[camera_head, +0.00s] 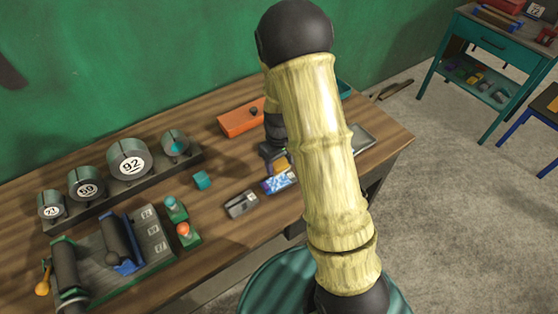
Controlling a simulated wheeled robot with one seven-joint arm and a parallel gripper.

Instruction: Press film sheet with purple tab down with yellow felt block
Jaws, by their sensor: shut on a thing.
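My gripper (271,153) is small in view, left of my pale yellow arm link. It points down at the table and is shut on the yellow felt block (281,167). Just below the block in the picture lies a flat blue and white patterned piece (276,185), which looks like a film sheet. My arm hides its right part. I cannot make out a purple tab, and I cannot tell whether the block touches the sheet.
A grey slab (364,138) lies right of my arm.

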